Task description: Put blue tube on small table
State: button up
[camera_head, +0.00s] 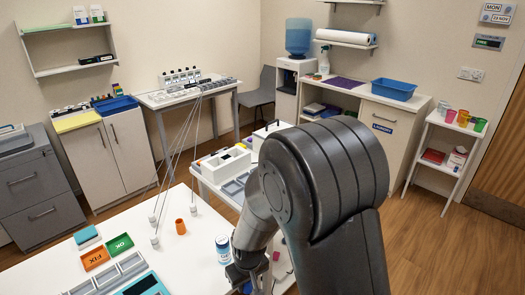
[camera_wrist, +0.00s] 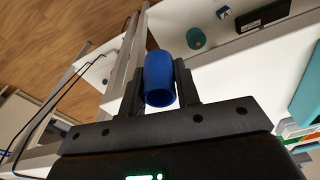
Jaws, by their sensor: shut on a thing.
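The blue tube (camera_wrist: 159,82) is held between the two fingers of my gripper (camera_wrist: 160,85) in the wrist view, its open end toward the camera. In the head view my gripper (camera_head: 246,277) is low in the middle, over the right edge of the large white table (camera_head: 190,262); my arm covers much of that area. A small white table (camera_head: 447,122) with shelves stands at the far right by the door, bearing several coloured cups. Which table the task calls small, I cannot tell.
A blue-and-white container (camera_head: 223,248) stands close left of my gripper. An orange cup (camera_head: 180,226), an orange tray (camera_head: 95,258) and a green tray (camera_head: 119,244) are further left. A white cart (camera_head: 207,176) with boxes stands behind. Wooden floor (camera_head: 440,235) is clear at right.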

jog(key=w+d+f+m, duration=0.3)
jog(key=w+d, duration=0.2)
jog(key=d, duration=0.5)
jog(key=w+d+f+m, duration=0.2)
jog(key=w+d+m, duration=0.25)
jog(key=d, duration=0.55)
notch_tip(320, 180, up, 21)
jog(key=n, duration=1.1)
send_over(156, 268)
jog(key=f, duration=1.1)
jog(key=shift+s+d+f, duration=0.1)
jog(key=shift+d+f, duration=0.15)
jog(key=shift+d, duration=0.05)
jog(key=shift+a+f, duration=0.15)
jog(key=shift+a, duration=0.05)
jog(key=shift+f, duration=2)
